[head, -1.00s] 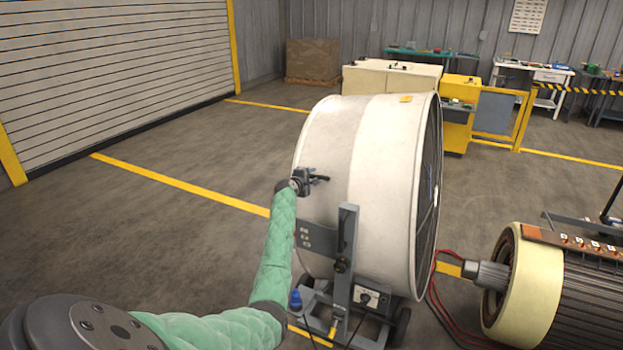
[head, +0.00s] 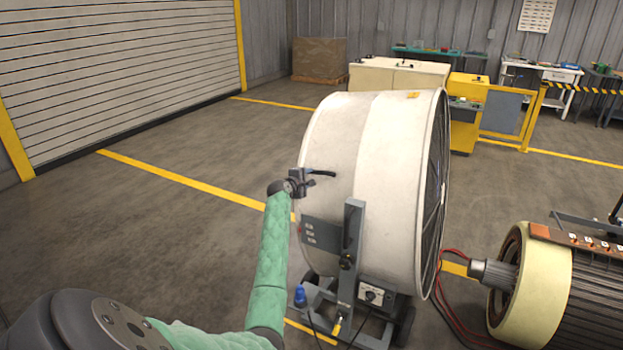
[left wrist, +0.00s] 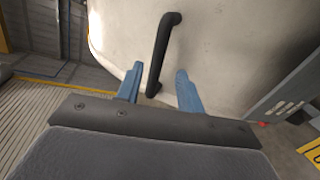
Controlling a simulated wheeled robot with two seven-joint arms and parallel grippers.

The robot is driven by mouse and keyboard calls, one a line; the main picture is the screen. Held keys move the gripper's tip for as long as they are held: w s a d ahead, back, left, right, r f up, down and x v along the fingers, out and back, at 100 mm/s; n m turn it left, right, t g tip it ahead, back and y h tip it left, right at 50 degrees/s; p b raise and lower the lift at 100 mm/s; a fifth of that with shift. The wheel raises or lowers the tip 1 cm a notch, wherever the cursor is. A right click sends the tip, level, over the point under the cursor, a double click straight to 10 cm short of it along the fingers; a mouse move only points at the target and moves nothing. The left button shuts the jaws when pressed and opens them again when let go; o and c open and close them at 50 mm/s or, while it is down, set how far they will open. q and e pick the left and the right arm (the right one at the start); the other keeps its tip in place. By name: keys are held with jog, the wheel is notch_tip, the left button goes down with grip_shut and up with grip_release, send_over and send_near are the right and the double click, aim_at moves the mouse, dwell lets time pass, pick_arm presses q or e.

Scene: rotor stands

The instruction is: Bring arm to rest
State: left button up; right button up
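My left gripper (head: 308,181) is at the left side of a large white drum fan (head: 385,180), with my green-sleeved arm behind it. In the left wrist view its two blue fingers (left wrist: 160,88) are apart. A black bar handle (left wrist: 164,50) on the fan's white shell (left wrist: 225,50) shows between and beyond the fingertips, with gaps on both sides. The handle (head: 322,173) also shows just past the gripper in the head view. I cannot tell how deep the handle sits between the fingers. My right gripper is not in view.
The fan stands on a grey wheeled stand (head: 352,260) with a blue knob (head: 300,295) and a control box (head: 372,294). A motor with a cream end ring (head: 535,285) and red cables is at the right. The floor (head: 180,240) to the left is clear up to the shutter (head: 110,75).

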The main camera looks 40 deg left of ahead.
pick_arm(q)
jog(key=shift+s+r, duration=0.1)
dwell(0.5)
jog(key=s+d+f+m+g+h, duration=0.1)
jog(key=s+d+f+m+g, duration=0.1)
jog(key=s+d+f+m, duration=0.6)
jog(key=s+d+f+m+g+h, duration=0.15)
jog(key=s+d+f, duration=0.35)
jog(key=d, duration=0.7)
jog(key=s+d+f+m+g+h, duration=0.1)
jog(key=s+d+f+m+g, duration=0.3)
jog(key=s+d, duration=0.55)
jog(key=s+d+m+g, duration=0.2)
jog(key=s+d+m, duration=0.3)
jog(key=s+d, duration=0.85)
jog(key=s+d+m+g, duration=0.2)
jog(key=s+d+m, duration=0.6)
jog(key=s, duration=0.9)
jog(key=s+d+f+n+g, duration=0.1)
jog(key=d+f, duration=0.2)
jog(key=f, duration=1)
jog(key=s+d+f+n+g, duration=0.1)
jog(key=s+d+f, duration=0.1)
jog(key=f, duration=1.2)
jog(key=shift+d, duration=0.9)
jog(key=shift+s+f+g, duration=0.1)
jog(key=shift+s+g, duration=0.1)
jog(key=shift+g, duration=0.05)
